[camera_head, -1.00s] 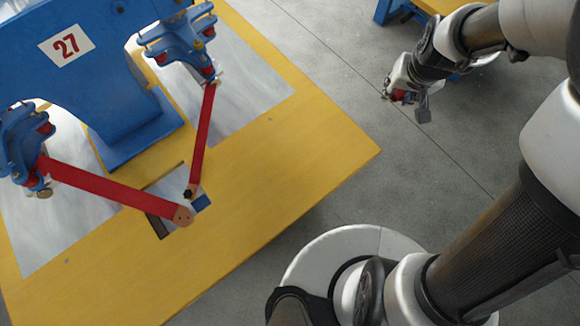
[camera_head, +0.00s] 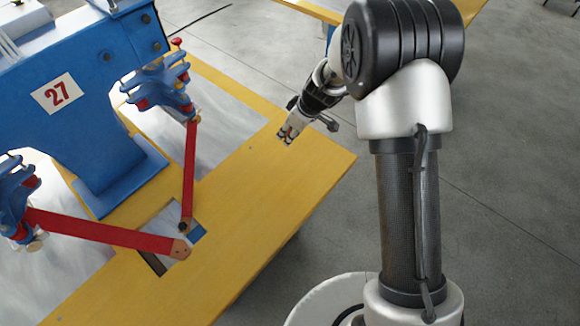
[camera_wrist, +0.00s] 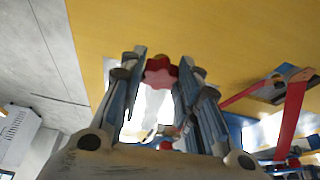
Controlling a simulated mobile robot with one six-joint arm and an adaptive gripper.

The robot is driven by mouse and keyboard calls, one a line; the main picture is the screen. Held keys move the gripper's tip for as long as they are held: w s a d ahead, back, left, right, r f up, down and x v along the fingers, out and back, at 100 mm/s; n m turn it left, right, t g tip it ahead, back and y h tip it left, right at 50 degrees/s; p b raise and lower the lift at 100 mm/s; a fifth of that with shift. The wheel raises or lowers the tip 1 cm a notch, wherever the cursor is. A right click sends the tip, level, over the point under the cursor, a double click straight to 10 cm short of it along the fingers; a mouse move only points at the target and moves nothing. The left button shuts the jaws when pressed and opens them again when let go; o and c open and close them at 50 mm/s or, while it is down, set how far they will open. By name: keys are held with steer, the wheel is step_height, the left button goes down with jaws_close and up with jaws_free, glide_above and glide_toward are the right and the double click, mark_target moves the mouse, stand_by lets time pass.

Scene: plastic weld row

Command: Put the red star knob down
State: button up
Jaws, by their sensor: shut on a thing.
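The red star knob (camera_wrist: 159,71) is between the fingertips of my gripper (camera_wrist: 158,66) in the wrist view. The gripper is shut on it. In the head view my gripper (camera_head: 287,138) is over the right part of the yellow table (camera_head: 270,195), and only a speck of the knob's red shows there. In the wrist view the bare yellow surface fills the background beyond the knob. I cannot tell how high the knob is above the table.
A blue machine (camera_head: 85,95) marked 27 stands at the left. Two red bars (camera_head: 190,165) reach from its blue clamps to a recess (camera_head: 165,225) in the table. Bare yellow surface lies between the recess and the right edge.

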step_height(320, 180, down, 17)
steer(key=b, duration=0.4)
steer(key=shift+b, duration=0.35)
steer(key=shift+f+b, duration=0.25)
steer(key=shift+b, duration=0.1)
steer(key=o, duration=1)
steer(key=shift+r, duration=0.1)
